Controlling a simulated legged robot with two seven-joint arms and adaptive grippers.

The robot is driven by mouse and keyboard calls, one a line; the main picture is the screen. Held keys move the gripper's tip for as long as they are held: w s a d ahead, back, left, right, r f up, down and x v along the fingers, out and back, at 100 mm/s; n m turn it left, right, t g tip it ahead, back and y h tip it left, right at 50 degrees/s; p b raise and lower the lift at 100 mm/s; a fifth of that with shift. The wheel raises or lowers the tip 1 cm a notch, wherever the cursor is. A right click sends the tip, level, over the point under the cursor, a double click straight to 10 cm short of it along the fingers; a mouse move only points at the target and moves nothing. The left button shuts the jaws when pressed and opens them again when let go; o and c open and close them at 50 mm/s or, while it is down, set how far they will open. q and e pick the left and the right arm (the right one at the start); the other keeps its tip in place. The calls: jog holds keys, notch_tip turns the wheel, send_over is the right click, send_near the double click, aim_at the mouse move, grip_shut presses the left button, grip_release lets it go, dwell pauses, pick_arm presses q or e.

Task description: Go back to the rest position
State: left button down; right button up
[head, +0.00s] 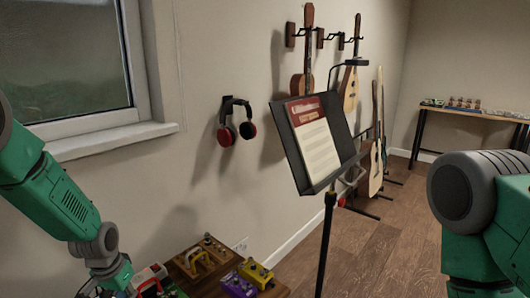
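My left arm (62,205) comes in from the left and reaches down to the bottom edge, beside the pedals. Its gripper is mostly cut off by the bottom edge, and I cannot tell whether it is open or shut. My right arm (485,220) shows only as a large grey and green link at the right edge. My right gripper is out of view.
A wooden surface (275,291) at the bottom holds yellow and purple pedals (238,286). A music stand (318,145) with a sheet stands mid-view. Headphones (237,122) and guitars (305,55) hang on the wall. A bench (470,113) stands far right. The floor (390,235) between is open.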

pick_arm(q)
jog(key=shift+g, duration=0.3)
jog(key=s+d+f+b, duration=0.1)
jog(key=s+f, duration=0.3)
jog(key=s, duration=0.1)
jog(key=s+d+f, duration=0.1)
jog(key=s+f, duration=0.3)
jog(key=s+d+f+b, duration=0.1)
jog(key=s+d+f, duration=0.1)
jog(key=s+f, duration=0.2)
jog(key=shift+s+d+b, duration=0.1)
jog(key=shift+s+b, duration=0.25)
jog(key=shift+s, duration=0.45)
pick_arm(e)
notch_tip(320, 180, down, 6)
jog(key=b, duration=0.3)
jog(key=shift+s, duration=0.15)
jog(key=shift+c, duration=0.7)
pick_arm(q)
jog(key=s+f, duration=0.1)
jog(key=s, duration=0.8)
jog(key=s+d+f+n, duration=0.1)
jog(key=s+f, duration=0.1)
jog(key=s, duration=0.8)
jog(key=shift+d, duration=0.3)
